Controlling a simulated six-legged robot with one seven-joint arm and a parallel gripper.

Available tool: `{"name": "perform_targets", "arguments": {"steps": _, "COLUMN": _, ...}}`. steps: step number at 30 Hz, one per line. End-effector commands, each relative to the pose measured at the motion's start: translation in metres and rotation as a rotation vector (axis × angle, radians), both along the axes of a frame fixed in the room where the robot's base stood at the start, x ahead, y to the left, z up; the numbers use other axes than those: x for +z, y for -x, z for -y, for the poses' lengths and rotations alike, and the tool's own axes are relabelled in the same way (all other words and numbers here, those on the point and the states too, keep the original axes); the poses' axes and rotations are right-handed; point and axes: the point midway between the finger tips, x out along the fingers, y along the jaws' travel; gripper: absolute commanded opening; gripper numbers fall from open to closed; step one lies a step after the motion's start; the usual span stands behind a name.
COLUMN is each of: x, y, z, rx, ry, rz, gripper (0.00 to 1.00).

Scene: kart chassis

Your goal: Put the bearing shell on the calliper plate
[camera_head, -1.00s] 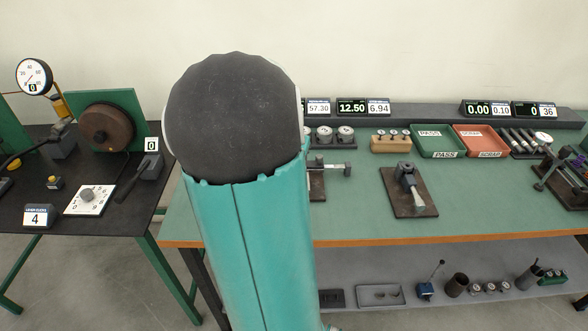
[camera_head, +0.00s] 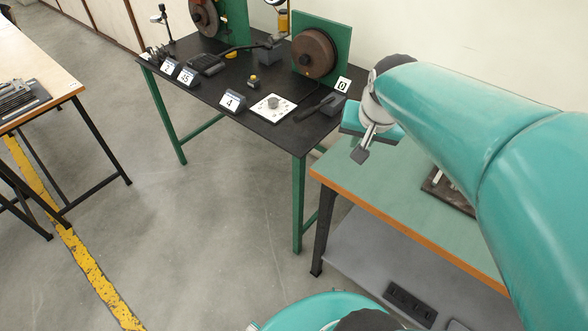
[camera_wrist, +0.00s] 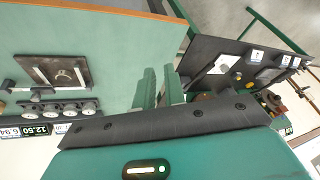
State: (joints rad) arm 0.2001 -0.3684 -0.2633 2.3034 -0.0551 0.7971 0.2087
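The dark plate with the calliper (camera_wrist: 82,66) lies on the green bench top in the wrist view. A small pale piece (camera_wrist: 63,75) shows on it, too small to identify. In the head view only an edge of this plate (camera_head: 447,196) shows past my arm. I cannot make out the bearing shell for certain in either view. My gripper (camera_wrist: 158,84) is over the left end of the green bench, away from the plate. Its two teal fingers look close together with nothing clear between them, and their opening is hard to judge. My gripper also shows in the head view (camera_head: 368,140).
The green bench (camera_head: 400,190) has a lower grey shelf (camera_head: 400,268). A black table (camera_head: 225,85) with dials, number cards and a brown disc (camera_head: 314,53) stands to its left. Round gauges (camera_wrist: 65,108) and displays line the bench's back. Open floor (camera_head: 220,220) lies in front.

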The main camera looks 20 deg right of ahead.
Motion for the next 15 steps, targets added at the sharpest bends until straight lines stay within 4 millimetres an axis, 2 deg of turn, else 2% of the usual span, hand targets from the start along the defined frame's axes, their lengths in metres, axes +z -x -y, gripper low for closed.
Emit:
{"name": "perform_targets", "arguments": {"steps": 1, "x": 0.009, "y": 0.004, "z": -0.034, "rx": 0.104, "ry": 0.014, "rz": 0.02, "gripper": 0.12}}
{"name": "perform_targets", "arguments": {"steps": 3, "x": 0.016, "y": 0.013, "z": -0.077, "rx": 0.244, "ry": 0.041, "rz": 0.035, "gripper": 0.12}}
{"name": "perform_targets", "arguments": {"steps": 6, "x": 0.022, "y": 0.032, "z": -0.126, "rx": 0.417, "ry": 0.085, "rz": 0.052, "gripper": 0.12}}
{"name": "perform_targets", "arguments": {"steps": 10, "x": 0.023, "y": 0.053, "z": -0.162, "rx": 0.563, "ry": 0.133, "rz": 0.064, "gripper": 0.12}}
{"name": "perform_targets", "arguments": {"steps": 15, "x": 0.021, "y": 0.061, "z": -0.174, "rx": 0.617, "ry": 0.154, "rz": 0.066, "gripper": 0.12}}
